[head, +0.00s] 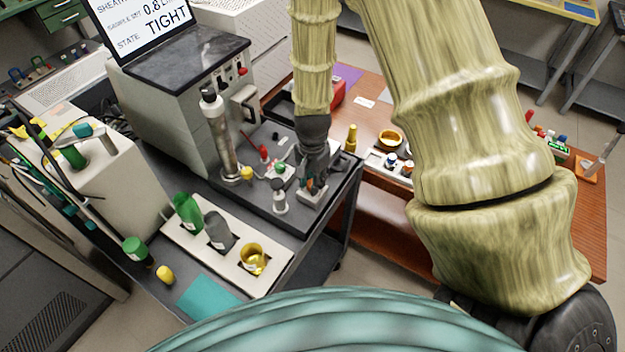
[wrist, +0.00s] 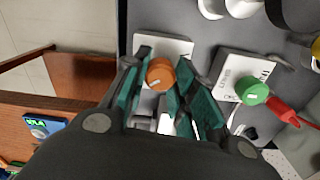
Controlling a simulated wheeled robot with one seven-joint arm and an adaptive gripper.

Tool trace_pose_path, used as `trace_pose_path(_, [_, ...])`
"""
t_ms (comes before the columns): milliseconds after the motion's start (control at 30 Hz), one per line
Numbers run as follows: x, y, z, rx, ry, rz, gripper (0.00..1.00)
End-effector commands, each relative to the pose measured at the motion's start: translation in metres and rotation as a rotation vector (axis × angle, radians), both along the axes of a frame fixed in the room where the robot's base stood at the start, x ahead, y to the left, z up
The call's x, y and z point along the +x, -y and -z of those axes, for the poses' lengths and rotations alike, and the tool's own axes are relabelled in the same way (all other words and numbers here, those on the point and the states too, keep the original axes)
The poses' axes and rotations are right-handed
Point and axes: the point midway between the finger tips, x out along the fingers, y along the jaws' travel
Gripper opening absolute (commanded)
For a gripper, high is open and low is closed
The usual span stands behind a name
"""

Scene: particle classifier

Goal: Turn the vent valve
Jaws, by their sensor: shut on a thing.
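My gripper (head: 314,172) points down at the right corner of the dark bench unit. In the wrist view its teal-padded fingers (wrist: 161,88) stand on both sides of an orange valve knob (wrist: 160,73) and are shut on it. The knob has a pale index mark on top and sits on a white plate (wrist: 176,47). In the head view the fingers mostly hide the knob. A green knob (wrist: 254,92) on a labelled white plate stands just to the right; it also shows in the head view (head: 281,169). I cannot read which plate says vent.
A red lever (wrist: 284,114) lies beside the green knob. A metal column (head: 221,135) stands left of my gripper. A white rack (head: 205,262) holds bottles and a gold cup. A brown table (head: 440,225) lies to the right.

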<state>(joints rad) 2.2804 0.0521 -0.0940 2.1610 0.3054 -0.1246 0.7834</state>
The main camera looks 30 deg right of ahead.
Motion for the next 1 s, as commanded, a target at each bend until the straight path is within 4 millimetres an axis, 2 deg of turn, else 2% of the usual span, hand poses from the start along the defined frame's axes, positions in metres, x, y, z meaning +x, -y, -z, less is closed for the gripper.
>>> trace_pose_path(600, [0.0003, 0.0003, -0.0001, 0.0, 0.001, -0.578, 0.03])
trace_pose_path(1000, [0.0003, 0.0002, -0.0002, 0.001, 0.001, -0.853, 0.03])
